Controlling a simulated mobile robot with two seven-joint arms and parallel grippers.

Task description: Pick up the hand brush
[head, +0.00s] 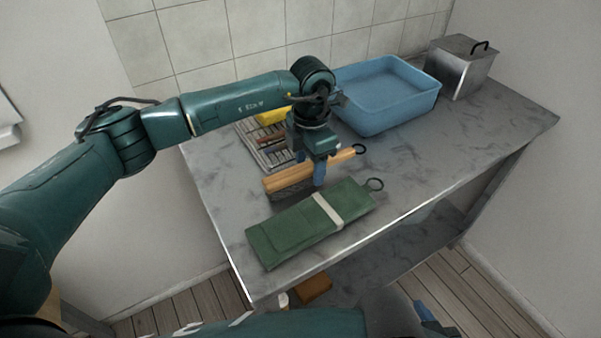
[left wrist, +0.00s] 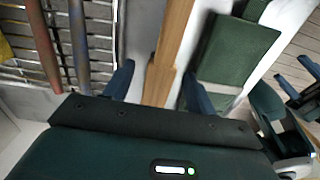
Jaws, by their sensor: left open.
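The hand brush (head: 284,179) lies on the grey worktop, with a long wooden body, dark bristles below and a black ring at its right end. My left gripper (head: 318,176) is open, pointing down over the middle of the brush. In the left wrist view, the wooden brush (left wrist: 161,85) runs between the two blue fingers of my left gripper (left wrist: 158,88), with gaps to either side. The near finger hides part of the brush in the head view. Part of my right gripper (head: 431,316) shows low in the head view, away from the worktop.
A green folded pouch (head: 290,231) with a pale band lies close in front. Behind are a wire rack (head: 262,150) with rods, a yellow item (head: 271,116), a blue basin (head: 388,95) and a metal box (head: 461,69). The worktop's right part is clear.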

